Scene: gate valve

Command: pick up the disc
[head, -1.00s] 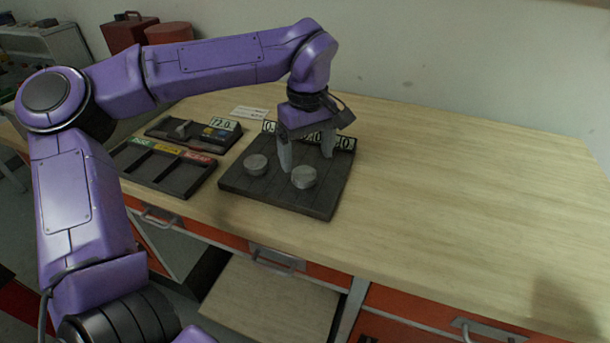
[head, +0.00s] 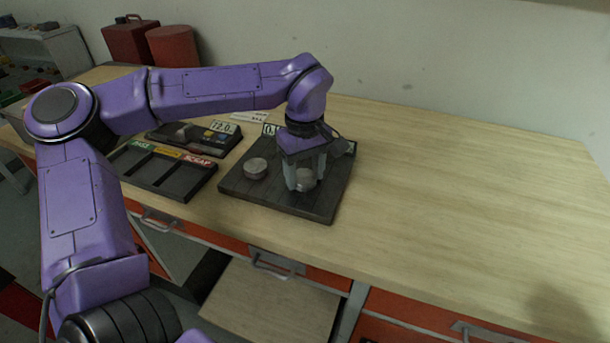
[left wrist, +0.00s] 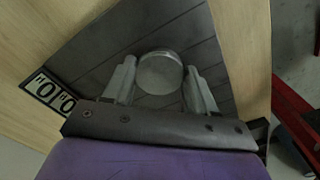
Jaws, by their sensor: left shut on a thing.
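My left gripper (head: 305,187) points down over the dark slatted board (head: 238,186). It is shut on a round grey metal disc (head: 306,178), with one finger on each side. The left wrist view shows the same disc (left wrist: 160,73) between the two fingers (left wrist: 160,88). I cannot tell whether the disc still touches the board. A second grey disc (head: 256,168) sits on the board to the left, apart from the gripper. My right gripper is not in view.
A dark sorting tray (head: 172,179) with green, yellow and red labels stands left of the board. Behind it is a dark device (head: 195,138) with a number display (head: 224,127). Number cards (left wrist: 48,91) line the board's edge. The right of the wooden table (head: 450,190) is clear.

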